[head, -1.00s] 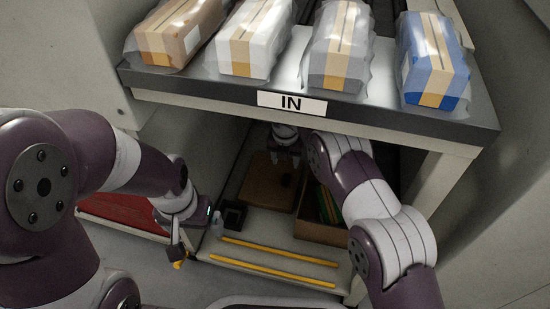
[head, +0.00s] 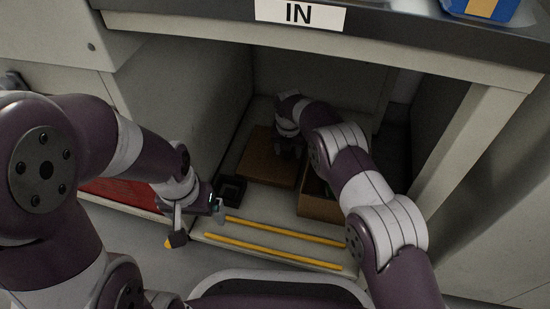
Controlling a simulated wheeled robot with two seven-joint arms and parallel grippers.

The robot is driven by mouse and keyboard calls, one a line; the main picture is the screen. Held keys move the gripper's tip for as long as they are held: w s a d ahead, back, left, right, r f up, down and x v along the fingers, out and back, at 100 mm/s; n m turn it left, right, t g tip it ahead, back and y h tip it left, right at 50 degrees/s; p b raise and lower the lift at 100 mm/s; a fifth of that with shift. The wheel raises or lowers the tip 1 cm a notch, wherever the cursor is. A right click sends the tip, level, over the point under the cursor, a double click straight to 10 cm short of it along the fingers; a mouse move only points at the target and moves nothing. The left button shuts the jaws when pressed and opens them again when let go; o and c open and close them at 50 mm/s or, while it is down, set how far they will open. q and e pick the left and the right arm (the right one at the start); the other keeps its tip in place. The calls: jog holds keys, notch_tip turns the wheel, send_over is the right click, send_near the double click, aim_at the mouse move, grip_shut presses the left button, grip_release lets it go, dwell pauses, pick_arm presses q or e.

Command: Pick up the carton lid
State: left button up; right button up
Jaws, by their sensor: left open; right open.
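The carton lid (head: 258,165) is a flat brown panel lying on the floor of the recess under the bench. An open brown carton (head: 318,206) stands to its right, partly hidden by my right arm. My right gripper (head: 289,152) is over the right part of the lid. It is open, small and dark in the view, and I cannot tell whether its fingers touch the lid. My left gripper (head: 175,235) is open and empty, outside the recess to the left, with its fingers low in front of the shelf edge.
A small black box (head: 231,190) sits left of the lid, with a small pale bottle-like item (head: 218,211) in front. Two yellow strips (head: 275,250) run along the front. The bench top (head: 420,50) overhangs the recess. A red panel (head: 120,193) lies at left.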

jog(key=shift+r, duration=0.1)
grip_shut()
